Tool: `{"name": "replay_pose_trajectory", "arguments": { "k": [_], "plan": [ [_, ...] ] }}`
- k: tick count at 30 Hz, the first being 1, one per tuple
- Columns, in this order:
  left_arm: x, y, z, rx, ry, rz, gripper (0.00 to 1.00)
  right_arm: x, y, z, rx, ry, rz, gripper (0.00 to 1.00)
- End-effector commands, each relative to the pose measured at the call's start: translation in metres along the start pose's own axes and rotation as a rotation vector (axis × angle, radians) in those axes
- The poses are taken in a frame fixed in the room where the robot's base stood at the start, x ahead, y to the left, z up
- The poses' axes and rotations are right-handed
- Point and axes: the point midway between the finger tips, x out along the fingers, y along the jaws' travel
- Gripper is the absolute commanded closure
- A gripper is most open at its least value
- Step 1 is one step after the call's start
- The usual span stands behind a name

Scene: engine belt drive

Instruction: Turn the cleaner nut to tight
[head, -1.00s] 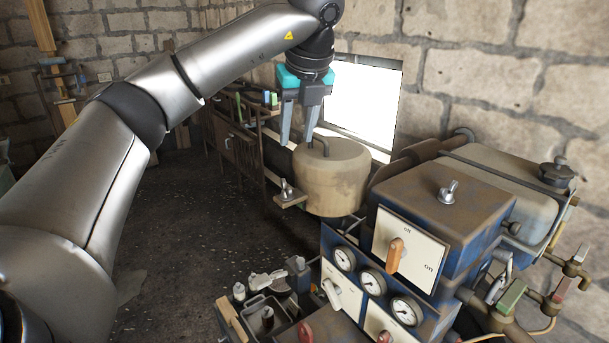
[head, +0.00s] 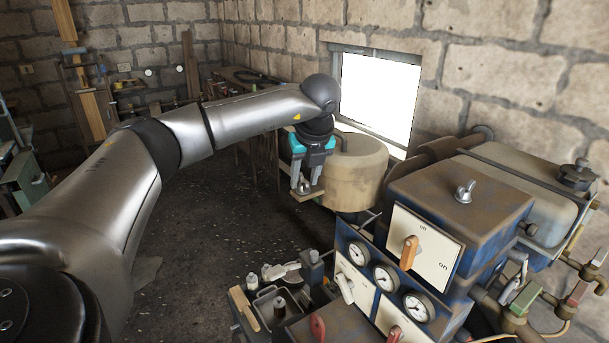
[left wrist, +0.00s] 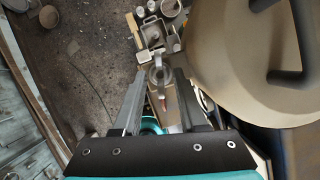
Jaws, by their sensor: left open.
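A small metal wing nut (head: 304,188) stands on a tan bracket (head: 308,197) beside the tan cleaner canister (head: 357,172). My left gripper (head: 304,183) points down over this wing nut with its jaws open. In the left wrist view the wing nut (left wrist: 160,75) lies between the two open fingertips (left wrist: 160,78), with a small red mark just below it. I cannot tell whether the fingers touch it. A second wing nut (head: 465,191) sits on top of the blue rusty box (head: 455,205). My right gripper is out of view.
The canister stands close on the right of my left gripper. A panel with an orange switch (head: 409,252) and several gauges (head: 386,278) is at front right. A tray of parts (head: 290,310) lies below. Open floor is to the left.

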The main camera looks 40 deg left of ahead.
Motion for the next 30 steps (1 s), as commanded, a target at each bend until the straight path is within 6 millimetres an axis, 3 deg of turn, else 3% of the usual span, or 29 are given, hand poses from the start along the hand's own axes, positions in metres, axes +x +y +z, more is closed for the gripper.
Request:
{"name": "replay_pose_trajectory", "arguments": {
  "k": [11, 22, 30],
  "plan": [
    [0.0065, 0.0004, -0.0003, 0.001, 0.0, 0.001, 0.59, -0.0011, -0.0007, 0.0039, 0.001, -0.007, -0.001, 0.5],
    [0.006, 0.0003, -0.0001, 0.001, 0.0, 0.001, 1.0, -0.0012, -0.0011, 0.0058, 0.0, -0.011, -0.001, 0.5],
    [0.0057, 0.0004, 0.0, 0.0, 0.0, 0.0, 1.0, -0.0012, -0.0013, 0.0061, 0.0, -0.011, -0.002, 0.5]
  ]
}}
